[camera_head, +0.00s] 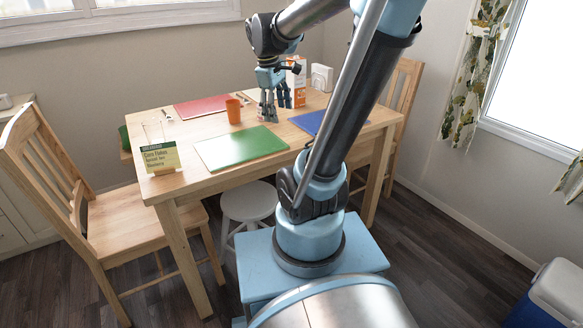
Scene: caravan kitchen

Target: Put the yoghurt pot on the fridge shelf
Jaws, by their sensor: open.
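My gripper (283,106) is open and points down over the far middle part of the wooden table (177,188). A small pale thing shows at its fingers; it may be the yoghurt pot, but it is too small and too covered to tell. I cannot tell whether the fingers touch it. An orange cup (233,111) stands upright just left of the gripper, apart from it. No fridge or fridge shelf shows in this view.
Green (240,146), red (200,106) and blue (312,122) mats lie on the table. A card (160,157) stands at its left corner. A carton (297,78) is behind the gripper. A wooden chair (85,215), a white stool (248,202) and a blue-white box (553,293) stand around.

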